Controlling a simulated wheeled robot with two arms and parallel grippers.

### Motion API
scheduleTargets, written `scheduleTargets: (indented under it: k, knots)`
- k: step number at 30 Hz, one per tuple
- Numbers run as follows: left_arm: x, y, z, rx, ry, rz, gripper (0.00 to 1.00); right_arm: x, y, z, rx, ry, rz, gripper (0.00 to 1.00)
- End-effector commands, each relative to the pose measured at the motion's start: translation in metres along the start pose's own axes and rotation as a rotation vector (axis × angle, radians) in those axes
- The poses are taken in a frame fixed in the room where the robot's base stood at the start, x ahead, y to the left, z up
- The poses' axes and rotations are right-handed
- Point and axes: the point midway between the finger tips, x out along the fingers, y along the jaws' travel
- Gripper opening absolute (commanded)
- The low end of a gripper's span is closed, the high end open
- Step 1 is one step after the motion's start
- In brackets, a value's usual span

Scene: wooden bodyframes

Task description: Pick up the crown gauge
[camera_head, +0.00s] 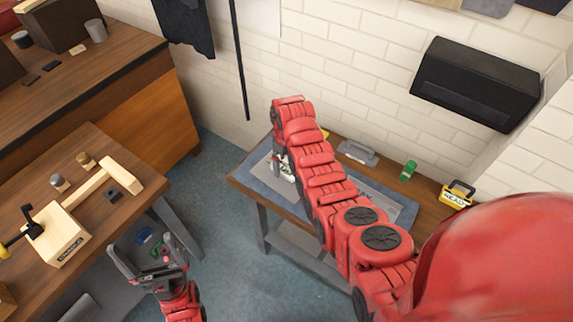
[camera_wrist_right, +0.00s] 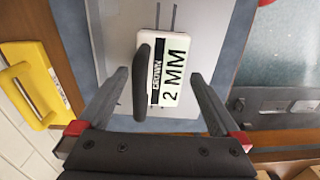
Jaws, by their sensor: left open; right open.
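The crown gauge (camera_wrist_right: 174,72) is a white block marked "CROWN 2 MM", with a dark upright piece on its left and two thin pins at its top. It lies on a grey plate (camera_wrist_right: 100,30). My right gripper (camera_wrist_right: 158,80) is open, its fingers on either side of the gauge in the right wrist view; I cannot tell whether they touch it. In the head view the right gripper (camera_head: 280,158) is over the far bench's left part, partly hiding the gauge. My left gripper (camera_head: 143,254) is open and empty, beside the left bench.
A yellow holder (camera_wrist_right: 38,85) is left of the plate in the wrist view. On the far bench stand a grey tool (camera_head: 357,153), a green item (camera_head: 408,170) and a yellow block (camera_head: 457,195). The left bench (camera_head: 112,234) holds wooden parts. Floor between benches is clear.

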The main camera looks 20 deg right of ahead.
Motion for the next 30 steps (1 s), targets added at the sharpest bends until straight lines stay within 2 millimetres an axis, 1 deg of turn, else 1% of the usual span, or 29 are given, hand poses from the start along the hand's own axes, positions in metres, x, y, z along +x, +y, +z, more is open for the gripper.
scheduleTargets:
  k: [1,6,14,15,20,21,23,27,29,30]
  knots:
    - [0.004,0.000,-0.001,0.000,0.000,0.000,1.00,0.003,0.000,0.001,0.000,-0.003,-0.002,1.00]
    - [0.006,0.000,-0.001,0.000,0.000,0.000,1.00,0.013,0.000,0.000,0.000,0.000,0.000,1.00]
    - [0.005,0.000,-0.001,0.000,0.000,0.000,1.00,0.015,0.000,0.000,0.000,0.001,0.000,1.00]
    - [0.005,0.000,-0.001,0.000,0.000,0.000,1.00,0.015,0.000,0.000,0.000,0.000,0.000,0.93]
    - [0.005,0.000,-0.001,0.000,-0.001,0.000,1.00,0.015,0.000,0.000,0.000,0.000,0.000,0.64]
    - [0.005,0.000,-0.001,0.000,0.000,0.000,1.00,0.015,0.000,0.000,0.000,0.000,0.000,0.57]
    - [0.005,0.000,-0.001,0.000,0.000,0.000,1.00,0.015,0.000,0.000,0.000,0.000,0.000,0.46]
    - [0.005,0.000,-0.001,0.000,0.000,0.000,1.00,0.015,0.000,0.000,0.000,0.000,0.000,0.21]
    - [0.005,0.000,-0.001,0.000,-0.001,0.000,1.00,0.015,0.000,0.001,0.000,0.000,0.000,0.10]
    - [0.005,0.000,-0.001,0.000,0.000,0.000,1.00,0.015,0.000,0.001,0.000,0.000,0.000,0.03]
